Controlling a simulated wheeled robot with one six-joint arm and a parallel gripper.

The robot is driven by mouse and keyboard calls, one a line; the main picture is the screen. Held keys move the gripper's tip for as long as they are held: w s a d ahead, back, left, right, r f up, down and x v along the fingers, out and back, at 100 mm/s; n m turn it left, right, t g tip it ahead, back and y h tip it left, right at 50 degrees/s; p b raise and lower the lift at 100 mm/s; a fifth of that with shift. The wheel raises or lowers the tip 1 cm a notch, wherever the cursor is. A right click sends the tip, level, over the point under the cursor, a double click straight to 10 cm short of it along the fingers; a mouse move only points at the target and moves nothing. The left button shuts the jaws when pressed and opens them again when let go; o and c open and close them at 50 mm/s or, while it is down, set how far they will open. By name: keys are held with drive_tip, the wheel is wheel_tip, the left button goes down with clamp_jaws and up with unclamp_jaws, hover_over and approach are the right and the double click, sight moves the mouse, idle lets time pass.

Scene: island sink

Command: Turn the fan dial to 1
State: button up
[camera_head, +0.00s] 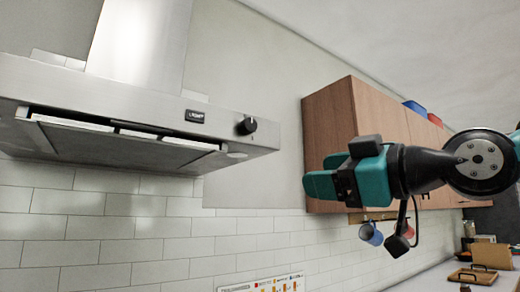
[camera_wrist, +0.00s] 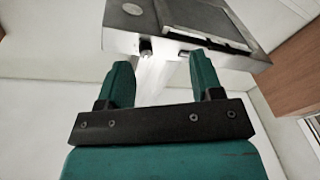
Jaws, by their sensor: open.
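The fan dial (camera_head: 246,126) is a round black knob on the front face of the steel range hood, near its right end. In the wrist view the dial (camera_wrist: 146,48) is a small dark knob on the hood's edge, beyond and between my fingers. Its pointer and numbers are too small to read. My gripper (camera_head: 315,185) is teal and black, right of the hood and lower than the dial. In the wrist view my gripper (camera_wrist: 162,72) is open and empty, with its two fingers apart and clear of the dial.
The range hood (camera_head: 110,100) fills the upper left, with a small dark panel (camera_head: 195,116) left of the dial. Wooden wall cupboards (camera_head: 330,140) stand behind my gripper. Mugs (camera_head: 370,234) hang below them. The space between gripper and dial looks clear.

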sight(252, 127)
wheel_tip(252, 127, up, 7)
drive_tip(key=n+t+y, duration=0.2)
drive_tip(key=p+x, duration=0.8)
drive_tip(key=x, duration=0.6)
drive_tip(key=shift+w+a+p, duration=0.15)
drive_tip(key=shift+a+p, duration=0.15)
drive_tip(key=shift+a, duration=0.05)
drive_tip(key=shift+w+a, duration=0.45)
drive_tip(key=c, duration=0.9)
